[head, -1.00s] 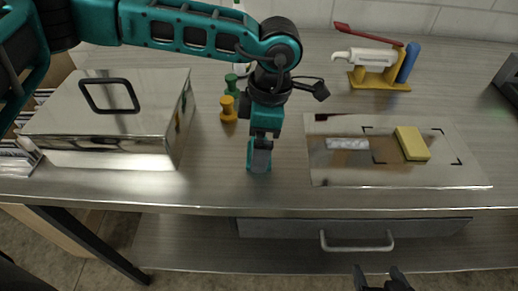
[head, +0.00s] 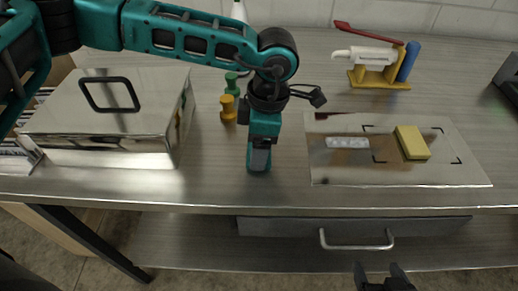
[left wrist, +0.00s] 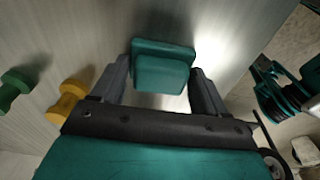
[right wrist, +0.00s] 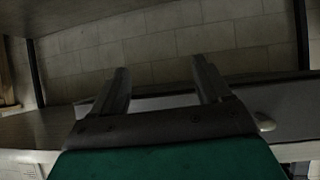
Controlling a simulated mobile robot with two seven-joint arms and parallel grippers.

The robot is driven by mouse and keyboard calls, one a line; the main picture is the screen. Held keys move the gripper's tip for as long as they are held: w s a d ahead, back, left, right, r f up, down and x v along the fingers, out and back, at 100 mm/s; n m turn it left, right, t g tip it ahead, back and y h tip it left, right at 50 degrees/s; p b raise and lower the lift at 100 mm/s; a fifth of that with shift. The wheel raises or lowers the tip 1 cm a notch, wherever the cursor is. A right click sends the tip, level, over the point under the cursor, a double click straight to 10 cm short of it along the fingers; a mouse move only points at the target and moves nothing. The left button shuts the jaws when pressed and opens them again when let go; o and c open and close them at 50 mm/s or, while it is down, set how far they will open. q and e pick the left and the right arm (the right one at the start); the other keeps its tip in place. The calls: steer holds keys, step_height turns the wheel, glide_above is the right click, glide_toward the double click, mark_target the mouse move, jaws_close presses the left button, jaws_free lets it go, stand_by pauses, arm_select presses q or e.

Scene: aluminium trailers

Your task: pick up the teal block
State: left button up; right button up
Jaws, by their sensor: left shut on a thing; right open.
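The teal block (left wrist: 162,72) lies between the two fingers of my left gripper (left wrist: 160,88) in the left wrist view, and the fingers are shut on it. In the head view my left gripper (head: 259,158) points down over the front part of the counter. It hides most of the block there; whether the block touches the counter is hard to tell. My right gripper (head: 383,275) is open and empty, low in front of the counter; its parted fingers (right wrist: 160,88) also show in the right wrist view.
A shiny metal box (head: 110,120) with a black handle stands left. Yellow (head: 228,108) and green (head: 231,84) pegs stand near my left gripper. A metal plate (head: 340,170) with a yellow sponge (head: 411,142) lies right. A tool rack (head: 380,82) stands behind. A drawer handle (head: 357,240) sits below.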

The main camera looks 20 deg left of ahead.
arm_select(q)
steer(key=shift+r, duration=0.1)
step_height(320, 180, up, 20)
stand_by(0.5)
